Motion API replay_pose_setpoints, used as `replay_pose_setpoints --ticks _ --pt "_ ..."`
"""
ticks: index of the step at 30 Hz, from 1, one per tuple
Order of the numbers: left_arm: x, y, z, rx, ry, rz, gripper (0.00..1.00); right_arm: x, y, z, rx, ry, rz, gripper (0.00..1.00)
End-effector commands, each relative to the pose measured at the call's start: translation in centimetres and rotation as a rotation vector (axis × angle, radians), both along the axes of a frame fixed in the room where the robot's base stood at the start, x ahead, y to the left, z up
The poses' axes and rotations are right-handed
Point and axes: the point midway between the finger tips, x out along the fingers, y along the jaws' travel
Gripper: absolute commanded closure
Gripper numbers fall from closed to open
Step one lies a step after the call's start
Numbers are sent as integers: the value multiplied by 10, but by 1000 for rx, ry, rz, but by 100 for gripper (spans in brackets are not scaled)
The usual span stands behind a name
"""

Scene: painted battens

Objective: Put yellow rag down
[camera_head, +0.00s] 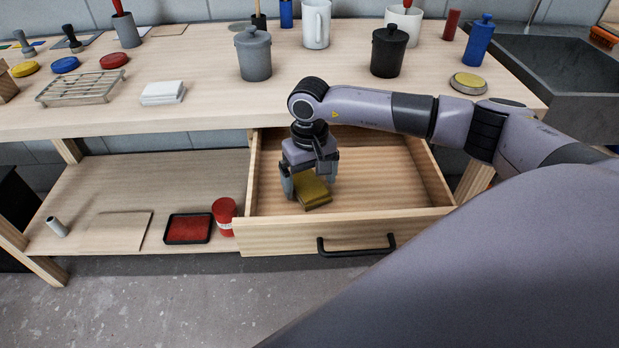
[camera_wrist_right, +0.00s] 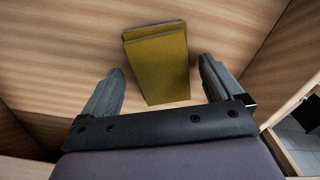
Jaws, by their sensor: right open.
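The yellow rag (camera_head: 313,191) is a folded, mustard-coloured cloth inside the open wooden drawer (camera_head: 345,234). My right gripper (camera_head: 309,187) reaches down into the drawer at the rag. In the right wrist view the rag (camera_wrist_right: 157,65) lies ahead of and between the two open fingers of my right gripper (camera_wrist_right: 160,82), with a gap on each side. The rag appears to rest on the drawer floor, though the exact contact is hard to tell. My left gripper is not in view.
Beside the drawer, the lower shelf (camera_head: 180,178) holds a red tin (camera_head: 224,214), a black tray with a red surface (camera_head: 188,228) and a flat board (camera_head: 117,230). Above, the bench top (camera_head: 205,110) carries a white folded cloth (camera_head: 162,92), a wire rack (camera_head: 82,87) and several canisters. The drawer's right part is clear.

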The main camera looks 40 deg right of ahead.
Motion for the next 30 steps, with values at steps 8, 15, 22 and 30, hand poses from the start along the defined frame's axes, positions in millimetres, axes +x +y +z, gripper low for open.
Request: replay_pose_setpoints --ticks 8,15,22,30 --pt "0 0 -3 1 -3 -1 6 1 0 53 1 -6 2 6" --pt "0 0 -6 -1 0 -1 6 1 0 100 0 -4 1 6" --pt "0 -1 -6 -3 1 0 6 0 0 120 1 -1 1 6" --pt "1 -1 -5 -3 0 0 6 0 0 122 0 0 1 6"
